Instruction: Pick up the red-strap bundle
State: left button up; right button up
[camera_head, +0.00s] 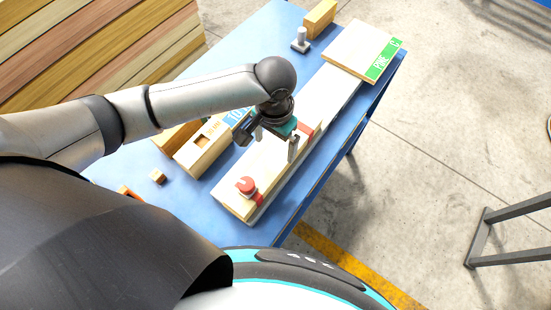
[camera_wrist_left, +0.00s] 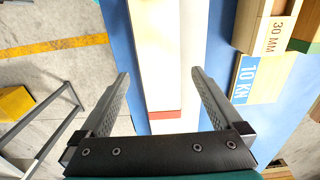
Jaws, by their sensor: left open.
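The red-strap bundle (camera_head: 270,165) is a long, pale, flat stack of veneer lying on the blue table. One red strap (camera_head: 306,129) shows beside my gripper and another near the front end. My left gripper (camera_head: 276,141) is open over the bundle, its fingers spread across the width. In the left wrist view, the pale bundle (camera_wrist_left: 165,60) runs between the open fingers (camera_wrist_left: 160,75), with a red strap (camera_wrist_left: 165,114) near the gripper's palm. I cannot tell how high the fingertips are above the table. My right gripper is not in view.
Wooden blocks (camera_head: 203,146) stand left of the bundle. A grey metal piece (camera_head: 300,40) stands farther back.

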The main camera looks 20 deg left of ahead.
aim_at(276, 157)
pick_arm(q)
jog(key=shift+w+d+f, duration=0.1)
jog(key=shift+f, duration=2.9)
grip_shut()
